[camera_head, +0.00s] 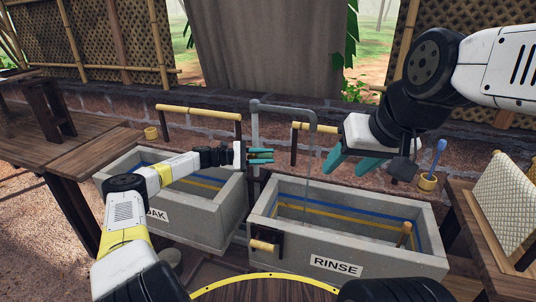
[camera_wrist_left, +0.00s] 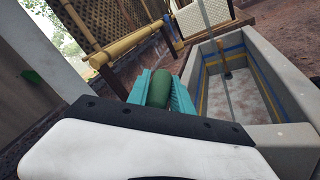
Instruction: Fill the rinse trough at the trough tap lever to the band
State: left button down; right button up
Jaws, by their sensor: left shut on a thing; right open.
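The grey rinse trough (camera_head: 405,262), labelled RINSE, stands front centre with a blue band and a yellow band around its inner walls. It also shows in the left wrist view (camera_wrist_left: 290,150). A grey tap pipe (camera_head: 256,120) rises behind it and bends over it. A thin pale stream (camera_head: 307,165) hangs from the spout into the trough. The water surface is hard to make out; the pale floor area lies below the bands. My left gripper (camera_head: 262,156) is shut on a green cylindrical lever grip (camera_wrist_left: 158,88) beside the pipe. My right gripper (camera_head: 352,163) is open and empty above the trough's far rim.
A second grey trough (camera_head: 215,226), its label partly hidden, stands left. A wooden-handled fitting (camera_head: 263,246) sits on the rinse trough's front left. A wooden peg (camera_head: 404,234) stands inside it. A cup (camera_head: 427,182) with a blue tool and a woven panel (camera_head: 507,205) are at right.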

pick_arm(q)
jog(key=shift+w+a+r+n+t+h, duration=0.2)
jog(key=shift+r+n+h, duration=0.25)
jog(key=shift+h, duration=0.35)
jog(key=shift+s+a+r+n+t+h, duration=0.1)
jog(key=shift+a+r+n+h, duration=0.3)
jog(key=shift+h, duration=0.4)
jog(key=shift+d+r, duration=0.1)
jog(key=c, duration=1.1)
grip_release()
jog(key=shift+c, duration=0.2)
jog(key=v, duration=0.7)
jog(key=shift+a, duration=0.4)
